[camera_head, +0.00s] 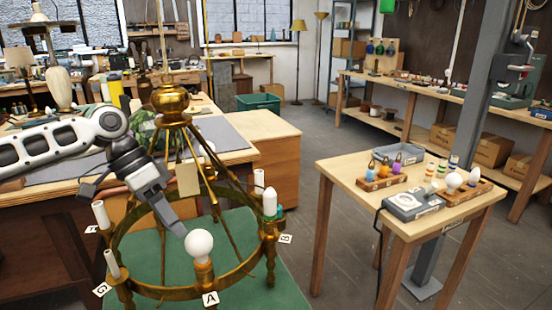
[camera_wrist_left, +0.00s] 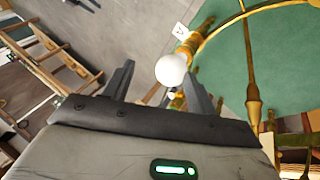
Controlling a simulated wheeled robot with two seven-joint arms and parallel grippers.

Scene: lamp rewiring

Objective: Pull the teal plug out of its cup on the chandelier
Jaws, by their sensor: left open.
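The brass chandelier (camera_head: 163,290) hangs with its ring of cups low in the head view. A teal piece (camera_head: 281,211), apparently the teal plug, shows at the cup marked B on the right of the ring, beside a white candle-shaped bulb (camera_head: 270,202). My left gripper (camera_head: 180,230) is open at the front of the ring, close to a round white bulb (camera_head: 199,245) on an orange base at the cup marked A. In the left wrist view the bulb (camera_wrist_left: 171,69) appears between the finger tips; contact cannot be told. The teal piece is not clear there.
A green mat (camera_head: 238,228) lies below the ring. White candle sleeves (camera_head: 101,214) stand on the left cups. A wooden side table (camera_head: 345,172) at right holds plugs, bulbs and a grey device (camera_head: 413,203). A workbench stands behind the chandelier. Floor is clear between the tables.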

